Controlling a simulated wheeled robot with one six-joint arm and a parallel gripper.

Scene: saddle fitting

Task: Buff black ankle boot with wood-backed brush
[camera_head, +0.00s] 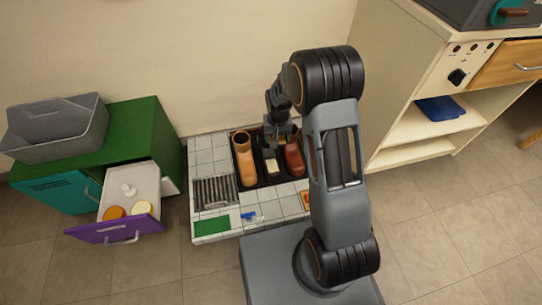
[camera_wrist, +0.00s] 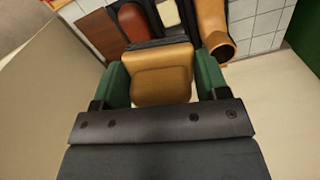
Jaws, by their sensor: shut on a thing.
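My gripper (camera_head: 278,138) is over the back of the tiled bench in the head view. In the wrist view its green-padded fingers (camera_wrist: 163,80) are shut on the tan wood-backed brush (camera_wrist: 160,84), one on each side. The brush is not clearly visible in the head view. A dark shape below my gripper, between a tan boot (camera_head: 244,160) and a red-brown boot (camera_head: 294,158), is probably the black ankle boot (camera_head: 259,160). My gripper hides part of it. I cannot tell whether the brush touches it.
A cream block (camera_head: 272,166) is in the middle of the dark tray. A metal grate (camera_head: 214,191) and a green pad (camera_head: 211,226) are at the bench's left. A purple-fronted drawer (camera_head: 117,230) stands open on the left. A cream shelf unit (camera_head: 400,155) stands at right.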

